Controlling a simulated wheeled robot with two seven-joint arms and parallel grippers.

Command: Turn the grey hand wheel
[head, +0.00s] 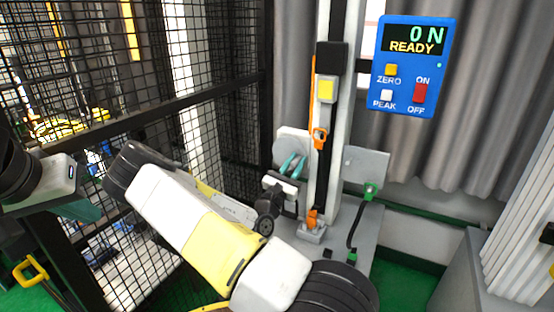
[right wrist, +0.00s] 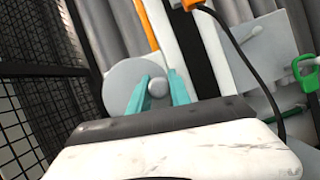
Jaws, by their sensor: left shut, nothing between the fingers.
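The grey hand wheel (head: 290,141) is a pale round disc low on the left side of the tower column. In the right wrist view the wheel (right wrist: 120,85) faces me, with a round grey knob (right wrist: 158,87) standing out in front of it. My right gripper (head: 293,165) is at the wheel, and its two teal fingers (right wrist: 158,88) lie on either side of the knob. Whether they press on it I cannot tell. My left gripper (head: 86,212) is shut and empty at the far left, well away from the wheel.
A blue panel (head: 413,65) reads "0 N READY". A black mesh fence (head: 200,100) stands on the left, close to my arms. The tower column (head: 330,150) carries an orange hook (head: 320,137). A green clamp (head: 370,191) with a black cable is on the right.

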